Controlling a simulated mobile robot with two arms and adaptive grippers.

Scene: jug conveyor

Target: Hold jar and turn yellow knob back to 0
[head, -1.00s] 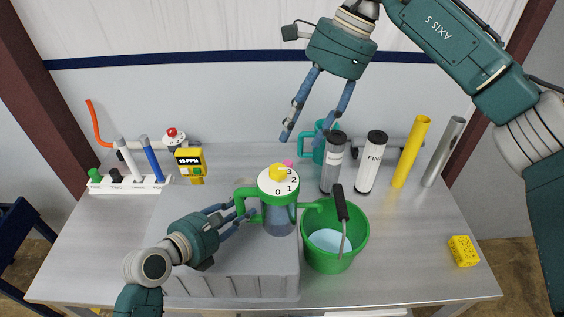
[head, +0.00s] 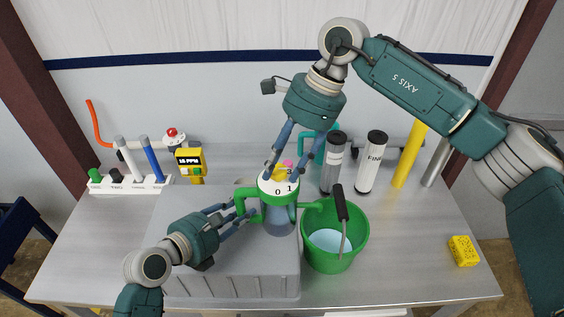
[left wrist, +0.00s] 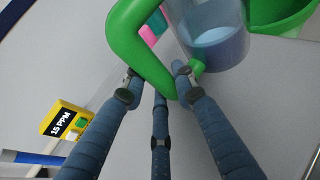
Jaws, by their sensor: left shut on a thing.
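The clear jar (head: 280,222) with a green lid band, handle and spout stands on the grey block; it holds bluish liquid. My left gripper (head: 248,212) is shut on its green handle (head: 241,199). The left wrist view shows the fingers (left wrist: 157,78) at the lower part of the handle (left wrist: 128,42), beside the jar (left wrist: 217,42). The yellow knob (head: 283,172) sits on the white numbered dial (head: 278,187), where 0 and 1 show at the front. My right gripper (head: 283,177) is above the dial, its fingers apart on either side of the knob. Whether they touch it is unclear.
A green bucket (head: 357,245) with liquid and a black-gripped handle stands right of the jar, by the spout. Behind are grey and white cylinders (head: 371,165), a teal jug (head: 305,143) and a yellow tube (head: 405,165). A yellow meter (head: 190,165) stands left.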

